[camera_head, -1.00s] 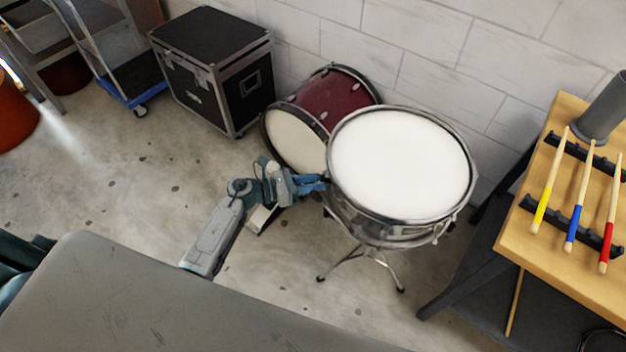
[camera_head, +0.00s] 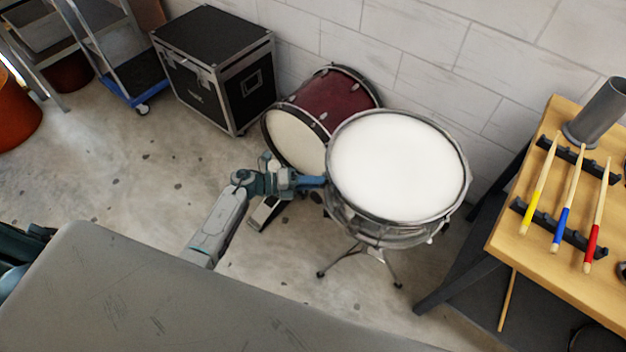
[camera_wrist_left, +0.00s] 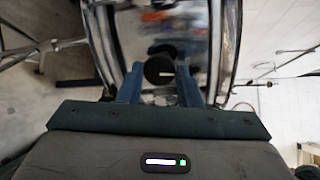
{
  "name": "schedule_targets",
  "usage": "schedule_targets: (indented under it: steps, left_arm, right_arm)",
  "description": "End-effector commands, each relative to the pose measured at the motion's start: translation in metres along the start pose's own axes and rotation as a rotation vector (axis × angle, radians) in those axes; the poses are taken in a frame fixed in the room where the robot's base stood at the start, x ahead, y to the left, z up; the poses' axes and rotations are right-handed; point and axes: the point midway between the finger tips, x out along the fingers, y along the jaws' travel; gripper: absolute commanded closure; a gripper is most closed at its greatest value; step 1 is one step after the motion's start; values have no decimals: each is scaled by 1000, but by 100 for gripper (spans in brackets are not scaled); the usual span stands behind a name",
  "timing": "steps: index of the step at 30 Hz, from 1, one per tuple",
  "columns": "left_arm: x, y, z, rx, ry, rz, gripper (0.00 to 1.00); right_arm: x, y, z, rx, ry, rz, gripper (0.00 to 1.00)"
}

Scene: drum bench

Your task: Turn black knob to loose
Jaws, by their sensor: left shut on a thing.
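The snare drum (camera_head: 400,165) with a white head stands on a chrome tripod stand. My left gripper (camera_head: 322,181) reaches in from the left to the drum's shell, just below the rim. In the left wrist view the round black knob (camera_wrist_left: 160,69), with a white line on its face, sits on the shiny shell (camera_wrist_left: 195,20). The blue fingers of my left gripper (camera_wrist_left: 160,82) are on either side of the knob and shut on it. In the head view the knob is hidden by the fingers. My right gripper is not in view.
A dark red drum (camera_head: 335,97) lies on its side behind the snare drum. A black flight case (camera_head: 215,65) stands against the wall. At the right a wooden table (camera_head: 560,215) holds three drumsticks on black racks and a grey cylinder (camera_head: 598,112).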

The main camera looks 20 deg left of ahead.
Motion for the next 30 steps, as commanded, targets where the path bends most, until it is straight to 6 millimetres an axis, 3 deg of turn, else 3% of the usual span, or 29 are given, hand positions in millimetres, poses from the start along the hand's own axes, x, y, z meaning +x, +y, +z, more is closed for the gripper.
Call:
schedule_targets:
  steps: [30]
  left_arm:
    - [0,2,4,-954,144,-18,91]
  right_arm:
    - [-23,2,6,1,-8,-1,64]
